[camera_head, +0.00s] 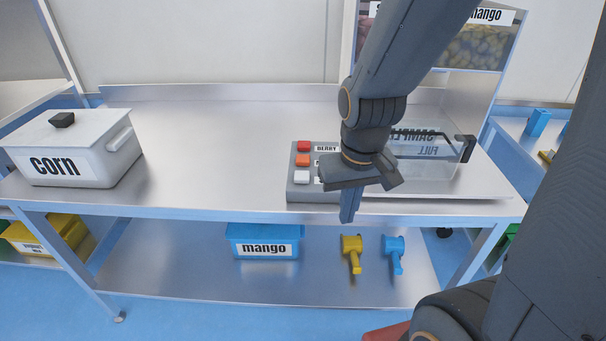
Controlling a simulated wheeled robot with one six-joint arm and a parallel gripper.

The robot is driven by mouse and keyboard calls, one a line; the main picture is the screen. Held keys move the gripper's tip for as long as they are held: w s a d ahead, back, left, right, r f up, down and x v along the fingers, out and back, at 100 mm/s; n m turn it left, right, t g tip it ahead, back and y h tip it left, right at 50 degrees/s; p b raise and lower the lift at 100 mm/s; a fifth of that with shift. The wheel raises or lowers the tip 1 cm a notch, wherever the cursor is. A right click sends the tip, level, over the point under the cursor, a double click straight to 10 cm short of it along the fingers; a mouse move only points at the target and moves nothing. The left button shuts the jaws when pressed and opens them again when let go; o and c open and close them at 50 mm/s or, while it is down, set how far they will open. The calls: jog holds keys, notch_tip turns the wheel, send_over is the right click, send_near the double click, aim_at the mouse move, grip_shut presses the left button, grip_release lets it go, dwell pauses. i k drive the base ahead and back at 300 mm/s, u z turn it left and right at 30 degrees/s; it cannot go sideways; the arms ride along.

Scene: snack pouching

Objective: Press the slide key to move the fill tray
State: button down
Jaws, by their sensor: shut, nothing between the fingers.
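A grey key box (315,195) stands on the steel table. The lower two labels are mostly hidden by my gripper, so I cannot read which is the slide key. My gripper (349,207) is shut and empty, pointing down at the right of the white key, and appears apart from the keys. A clear tray (437,175) with reversed-looking lettering and a dark handle sits right of the box, partly behind my arm; it looks like the fill tray.
A white "corn" box (85,148) with a black knob stands at the table's left. A dispenser (478,45) with a "mango" label stands behind the tray. The shelf below holds a blue mango bin (262,231), a yellow scoop (352,250) and a blue scoop (395,250). The table's middle is clear.

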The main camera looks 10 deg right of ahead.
aim_at(303, 177)
jog(key=k, duration=0.5)
jog(key=z, duration=1.15)
jog(key=i, duration=0.8)
jog(key=u, duration=1.85)
